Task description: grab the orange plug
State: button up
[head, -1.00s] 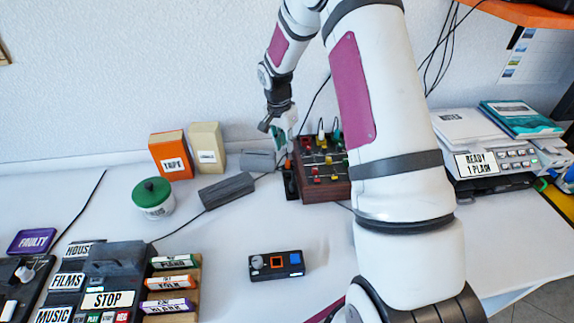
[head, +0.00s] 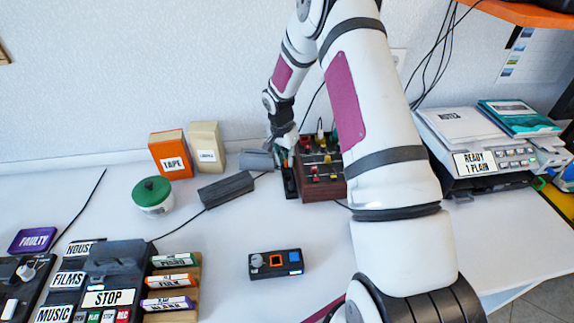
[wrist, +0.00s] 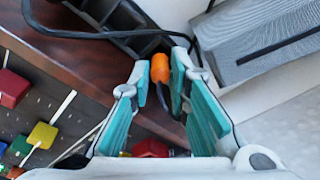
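The orange plug (wrist: 160,68) shows in the wrist view between the tips of my gripper's two teal-padded fingers. A dark cable runs beside it. My gripper (wrist: 161,72) is open, with a finger on each side of the plug; I cannot tell whether either pad touches it. In the head view my gripper (head: 281,150) points down at the left side of the dark wooden box with coloured knobs (head: 322,187). The plug is not clearly visible in the head view, where my gripper covers that spot.
A black slotted strip (wrist: 120,22) lies beside the wooden box. A grey block (wrist: 262,40) lies close on the right in the wrist view. A dark adapter (head: 226,190) and cables lie left of the box. The table front has free room around a small black controller (head: 276,264).

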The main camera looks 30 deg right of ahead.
grip_shut()
